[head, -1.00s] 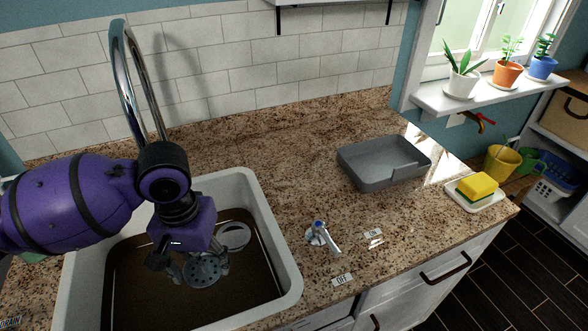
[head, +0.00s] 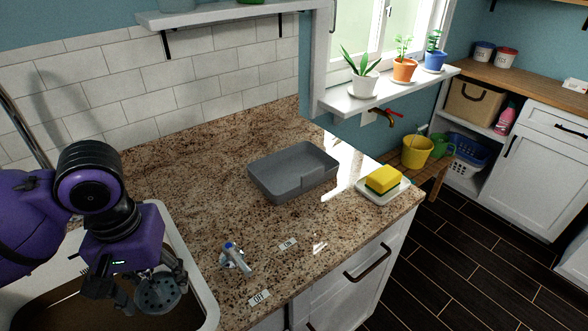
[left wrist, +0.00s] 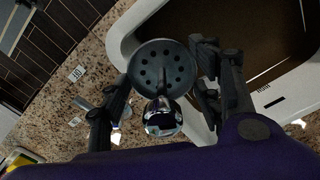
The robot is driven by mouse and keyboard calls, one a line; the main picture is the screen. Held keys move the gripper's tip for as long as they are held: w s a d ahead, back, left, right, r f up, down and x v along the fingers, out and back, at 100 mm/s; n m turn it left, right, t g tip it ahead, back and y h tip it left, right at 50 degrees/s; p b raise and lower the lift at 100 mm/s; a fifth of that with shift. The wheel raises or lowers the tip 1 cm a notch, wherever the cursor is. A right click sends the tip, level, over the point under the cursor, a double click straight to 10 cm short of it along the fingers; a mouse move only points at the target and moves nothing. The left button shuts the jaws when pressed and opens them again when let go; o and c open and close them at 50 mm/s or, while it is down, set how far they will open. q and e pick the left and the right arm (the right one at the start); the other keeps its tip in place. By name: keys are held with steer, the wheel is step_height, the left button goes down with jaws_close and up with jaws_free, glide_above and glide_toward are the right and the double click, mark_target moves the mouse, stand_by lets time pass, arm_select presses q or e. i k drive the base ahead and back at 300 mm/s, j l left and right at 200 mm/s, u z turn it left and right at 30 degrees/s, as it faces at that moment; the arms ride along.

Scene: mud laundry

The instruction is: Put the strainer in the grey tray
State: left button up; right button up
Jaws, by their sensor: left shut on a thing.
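The strainer (head: 157,293) is a round grey disc with holes. In the left wrist view the strainer (left wrist: 162,72) shows its holed face and a shiny knob between the fingers. My left gripper (head: 150,290) is shut on it and holds it over the right part of the sink. The grey tray (head: 290,172) sits on the granite counter, to the right of and beyond the gripper. Its inside looks empty. My right gripper is not in view.
The white sink (head: 185,250) holds brown water. A small tap lever (head: 235,257) stands on the counter between sink and tray, by ON and OFF labels. A yellow sponge (head: 382,178) lies on a white dish right of the tray. Counter around the tray is clear.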

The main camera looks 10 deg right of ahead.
mark_target(285, 178)
steer(key=i+l, duration=0.1)
steer(key=l, duration=0.25)
steer(key=i+l, duration=0.1)
steer(key=l, duration=0.25)
steer(key=i+l, duration=0.15)
steer(key=l, duration=0.2)
steer(key=i+l, duration=0.1)
steer(key=l, duration=0.25)
steer(key=i+l, duration=0.1)
steer(key=l, duration=0.25)
steer(key=i+l, duration=0.1)
steer(key=i, duration=0.35)
